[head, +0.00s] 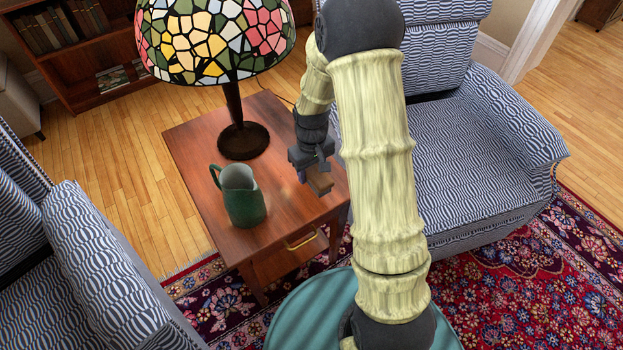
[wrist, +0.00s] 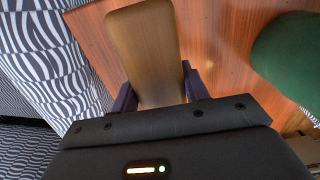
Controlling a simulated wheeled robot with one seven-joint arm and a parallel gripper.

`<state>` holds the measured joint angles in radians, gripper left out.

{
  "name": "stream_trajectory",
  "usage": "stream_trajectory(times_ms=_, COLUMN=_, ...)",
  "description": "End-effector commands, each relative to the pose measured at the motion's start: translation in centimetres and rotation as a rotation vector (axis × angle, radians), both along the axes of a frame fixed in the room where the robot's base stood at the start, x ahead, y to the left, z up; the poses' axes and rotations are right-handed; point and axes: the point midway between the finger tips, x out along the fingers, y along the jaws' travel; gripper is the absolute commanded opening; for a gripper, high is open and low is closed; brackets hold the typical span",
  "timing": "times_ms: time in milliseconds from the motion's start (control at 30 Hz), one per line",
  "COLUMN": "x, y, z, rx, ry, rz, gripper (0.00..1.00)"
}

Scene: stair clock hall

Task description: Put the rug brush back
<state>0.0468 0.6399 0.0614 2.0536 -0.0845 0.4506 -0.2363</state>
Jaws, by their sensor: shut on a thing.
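The rug brush shows in the wrist view as a flat wooden piece with rounded corners (wrist: 145,42); its bristles are not visible. My gripper (wrist: 158,86) is shut on it, with a dark finger on each side. In the head view my gripper (head: 312,168) is over the right part of the wooden side table (head: 190,135), and a small brown end of the brush (head: 319,183) shows below it. I cannot tell the exact gap between the brush and the tabletop.
A green pitcher (head: 243,198) stands near the table's front; it also shows in the wrist view (wrist: 290,55). A stained-glass lamp (head: 243,140) stands behind it. A drawer (head: 290,255) is below the tabletop. Patterned armchairs (head: 475,135) flank the table. Bare tabletop lies between pitcher and gripper.

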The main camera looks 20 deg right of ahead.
Motion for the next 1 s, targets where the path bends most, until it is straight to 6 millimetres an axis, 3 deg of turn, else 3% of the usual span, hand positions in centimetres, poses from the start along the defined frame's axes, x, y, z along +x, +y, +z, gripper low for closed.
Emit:
stream_trajectory(times_ms=300, x=0.0, y=0.0, z=-3.6, rx=0.000, ry=0.002, rz=0.000, gripper=0.20)
stream_trajectory(times_ms=700, x=0.0, y=0.0, z=-4.0, rx=0.000, ry=0.000, rz=0.000, gripper=0.20)
stream_trajectory(times_ms=733, x=0.0, y=0.0, z=-4.0, rx=0.000, ry=0.000, rz=0.000, gripper=0.47)
stream_trajectory(times_ms=833, x=0.0, y=0.0, z=-4.0, rx=0.000, ry=0.000, rz=0.000, gripper=0.67)
stream_trajectory(times_ms=1000, x=0.0, y=0.0, z=-4.0, rx=0.000, ry=0.000, rz=0.000, gripper=0.67)
